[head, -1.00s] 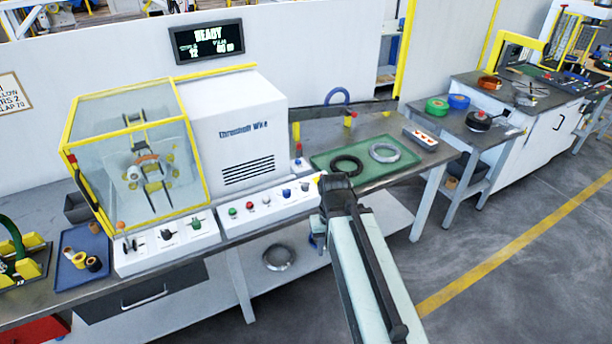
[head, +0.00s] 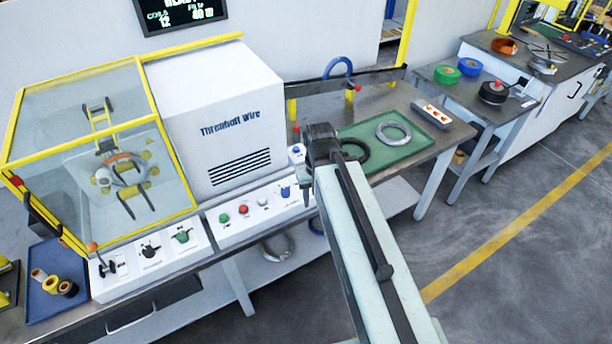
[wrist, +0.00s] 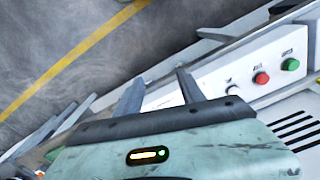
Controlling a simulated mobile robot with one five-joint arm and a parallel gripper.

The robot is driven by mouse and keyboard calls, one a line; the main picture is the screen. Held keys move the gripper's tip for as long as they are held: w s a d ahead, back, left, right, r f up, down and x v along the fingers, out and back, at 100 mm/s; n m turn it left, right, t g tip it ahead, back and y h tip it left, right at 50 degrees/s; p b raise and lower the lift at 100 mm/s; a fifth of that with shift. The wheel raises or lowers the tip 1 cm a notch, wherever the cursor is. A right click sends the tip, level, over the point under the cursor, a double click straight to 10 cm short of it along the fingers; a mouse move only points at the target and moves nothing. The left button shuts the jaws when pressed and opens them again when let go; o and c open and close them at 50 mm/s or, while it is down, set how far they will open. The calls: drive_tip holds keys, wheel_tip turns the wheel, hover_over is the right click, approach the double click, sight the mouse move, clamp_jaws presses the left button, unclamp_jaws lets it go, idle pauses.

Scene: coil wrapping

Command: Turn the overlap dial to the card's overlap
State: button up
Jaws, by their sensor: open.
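The left control panel (head: 125,278) in the head view carries a lever, a black dial (head: 150,251) and a green dial (head: 182,237). Their labels are too small to read, so I cannot tell which is the overlap dial. The card is not in the current frames. My gripper (head: 306,172) is raised near the right end of the button panel, to the right of both dials. In the wrist view my gripper (wrist: 157,83) is open and empty, its two fingers apart, with the button panel (wrist: 245,95) beyond them.
A glass-guarded winding station (head: 100,160) stands behind the dials, beside a white machine housing (head: 225,120). A blue tray (head: 45,305) with rolls lies to the left. A green mat (head: 400,150) with coils lies behind my arm.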

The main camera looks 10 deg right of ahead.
drive_tip(key=w+n, duration=0.4)
drive_tip(key=w, duration=0.1)
drive_tip(key=w+n, duration=0.4)
drive_tip(key=w, duration=0.1)
drive_tip(key=w+n, duration=0.5)
drive_tip(key=shift+d+r, duration=0.2)
drive_tip(key=shift+d, duration=0.1)
drive_tip(key=shift+w+n, duration=0.1)
drive_tip(key=shift+n, duration=0.2)
wheel_tip(320, 180, down, 8)
drive_tip(key=b, duration=0.7)
drive_tip(key=shift+b, duration=0.4)
drive_tip(key=shift+r, duration=0.1)
